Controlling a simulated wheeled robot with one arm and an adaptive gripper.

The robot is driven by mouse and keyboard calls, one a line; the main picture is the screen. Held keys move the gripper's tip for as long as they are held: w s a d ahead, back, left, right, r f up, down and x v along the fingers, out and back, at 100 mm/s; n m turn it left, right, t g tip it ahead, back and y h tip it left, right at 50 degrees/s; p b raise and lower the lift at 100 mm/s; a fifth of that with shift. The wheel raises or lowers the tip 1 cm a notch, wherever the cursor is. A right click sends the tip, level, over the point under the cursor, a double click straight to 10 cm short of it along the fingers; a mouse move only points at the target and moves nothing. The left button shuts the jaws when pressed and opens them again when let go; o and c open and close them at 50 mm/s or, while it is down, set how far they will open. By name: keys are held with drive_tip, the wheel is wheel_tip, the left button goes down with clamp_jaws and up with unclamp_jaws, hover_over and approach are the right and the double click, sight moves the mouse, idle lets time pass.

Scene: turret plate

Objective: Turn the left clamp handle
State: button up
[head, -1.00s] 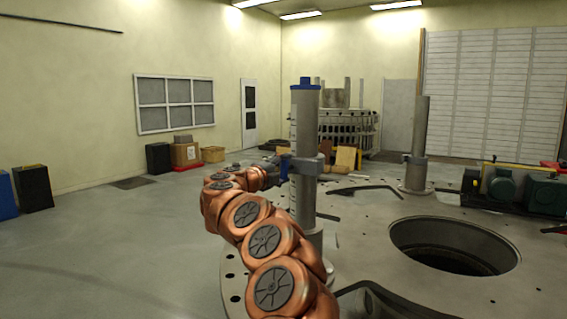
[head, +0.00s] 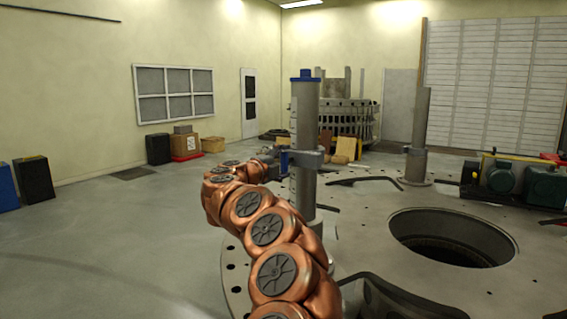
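The left post (head: 304,115) is a grey upright cylinder with a blue cap, standing on the round turret plate (head: 350,215). A grey clamp collar (head: 308,158) sits around it at about mid-height. A small blue part, apparently the clamp handle (head: 284,161), shows at the collar's left side. My copper-coloured arm reaches up from the bottom, and my gripper (head: 270,154) is at the left of the post, close to the blue part. The gripper is small and dark here. I cannot tell whether its fingers touch the handle or are open.
A second grey post (head: 420,125) with a collar stands at the right rear of the plate. A large round hole (head: 452,238) opens in the plate. Green machinery (head: 505,180) stands at the right. Boxes (head: 187,146) line the left wall, with clear floor before them.

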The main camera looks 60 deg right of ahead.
drive_tip(key=shift+o, duration=0.7)
drive_tip(key=a, duration=1.2)
drive_tip(key=shift+w, duration=0.15)
